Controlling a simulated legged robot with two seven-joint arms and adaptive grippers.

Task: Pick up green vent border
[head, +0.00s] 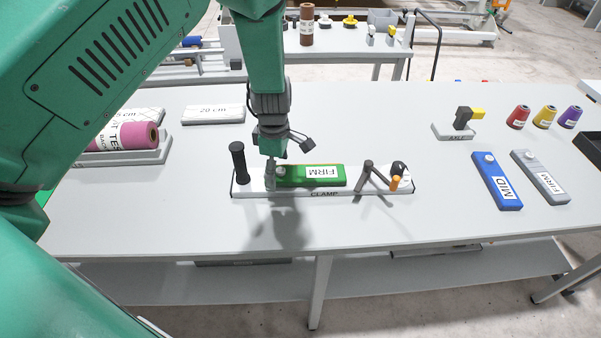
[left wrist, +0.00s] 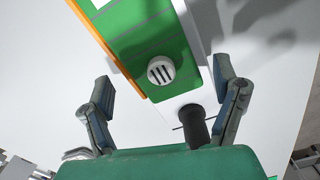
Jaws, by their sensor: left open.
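The green vent border (head: 295,178), a flat green block with a white "FIRM" label, lies on the white clamp plate (head: 245,190) in the head view. My right gripper is not in view.
A black upright handle (head: 238,162) stands left of the gripper on the clamp plate. A grey lever (head: 370,174) and orange-tipped post (head: 394,183) stand at its right end. Blue "MID" (head: 496,181) and grey "FIRM" (head: 540,177) blocks lie right. The table front is clear.

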